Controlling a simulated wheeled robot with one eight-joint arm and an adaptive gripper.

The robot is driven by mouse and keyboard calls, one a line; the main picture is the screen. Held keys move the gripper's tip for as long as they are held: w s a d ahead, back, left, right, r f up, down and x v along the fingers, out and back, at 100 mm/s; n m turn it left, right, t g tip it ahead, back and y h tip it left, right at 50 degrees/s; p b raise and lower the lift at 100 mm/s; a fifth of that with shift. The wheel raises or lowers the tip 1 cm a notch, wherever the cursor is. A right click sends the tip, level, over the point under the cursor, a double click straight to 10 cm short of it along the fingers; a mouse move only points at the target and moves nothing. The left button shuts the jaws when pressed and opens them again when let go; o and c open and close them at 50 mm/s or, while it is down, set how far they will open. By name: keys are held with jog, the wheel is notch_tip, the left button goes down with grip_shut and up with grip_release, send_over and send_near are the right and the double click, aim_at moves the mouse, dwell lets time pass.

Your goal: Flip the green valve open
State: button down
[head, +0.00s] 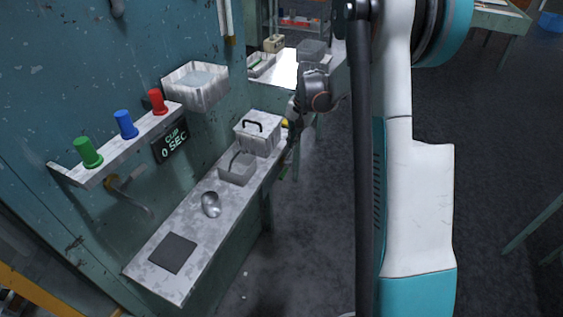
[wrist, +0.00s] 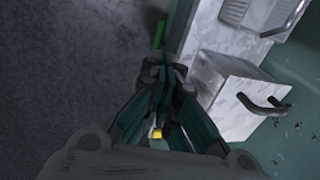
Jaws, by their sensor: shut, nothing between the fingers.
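A short green bar (wrist: 158,34), which looks like the green valve's handle, stands out beside the table edge in the wrist view, just beyond my fingertips. In the head view a small green piece (head: 283,172) shows at the table's front side, below my gripper. My gripper (wrist: 165,68) is shut and empty, pointing down along the table edge. In the wrist view its tips are close to the green bar, with a gap between them. In the head view my gripper (head: 291,150) is dark and small beside the metal boxes. The valve's body is hidden.
Green (head: 88,153), blue (head: 125,124) and red (head: 157,101) knobs stand on a wall shelf. Floor is clear beside the table.

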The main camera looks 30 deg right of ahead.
aim_at(285, 171)
jog(key=shift+w+d+f, duration=0.4)
jog(key=shift+f, duration=0.1)
jog(key=f+b, duration=0.1)
jog(key=f, duration=0.3)
jog(key=w+a+f+b, duration=0.1)
jog(key=f, duration=0.4)
jog(key=w+f+b, duration=0.1)
jog(key=f, duration=0.3)
jog(key=shift+a+f+b, duration=0.3)
jog(key=shift+a+f, duration=0.05)
